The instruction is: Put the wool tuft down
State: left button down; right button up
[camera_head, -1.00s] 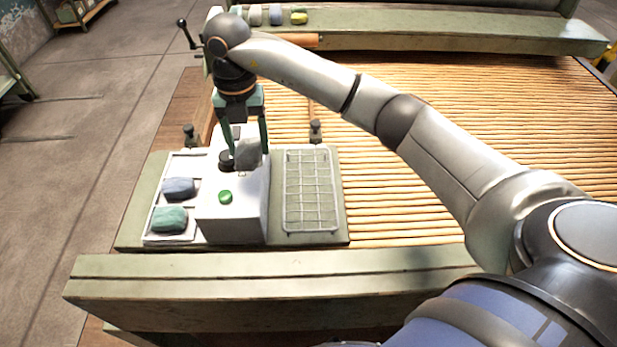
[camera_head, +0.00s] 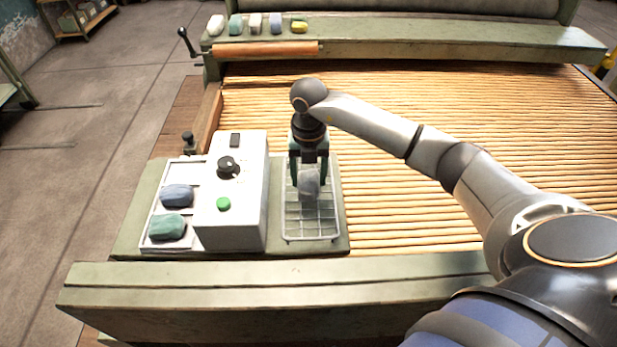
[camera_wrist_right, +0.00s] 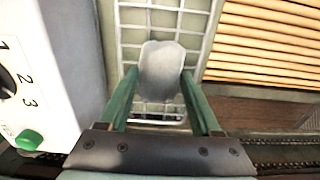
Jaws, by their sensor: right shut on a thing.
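My right gripper (camera_head: 309,178) is shut on a pale grey wool tuft (camera_head: 309,188). It holds the tuft over the wire rack (camera_head: 312,236) to the right of the white control box. In the right wrist view the tuft (camera_wrist_right: 161,70) sits between the two green fingers (camera_wrist_right: 160,90), with the rack's white wires (camera_wrist_right: 133,36) behind and below it. I cannot tell whether the tuft touches the rack. My left gripper is not in view.
The white control box (camera_head: 236,236) with a black dial (camera_head: 228,166) and green button (camera_head: 223,204) stands just left of the rack. A tray (camera_head: 152,222) holds a blue tuft (camera_head: 176,195) and a green tuft (camera_head: 168,227). Several more tufts line the back beam.

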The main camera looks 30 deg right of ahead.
aim_at(309, 178)
jog(key=shift+f, duration=0.35)
jog(key=o, duration=1.4)
jog(key=shift+c, duration=0.2)
jog(key=shift+r, duration=0.1)
notch_tip(309, 178, up, 12)
jog(key=p, duration=0.1)
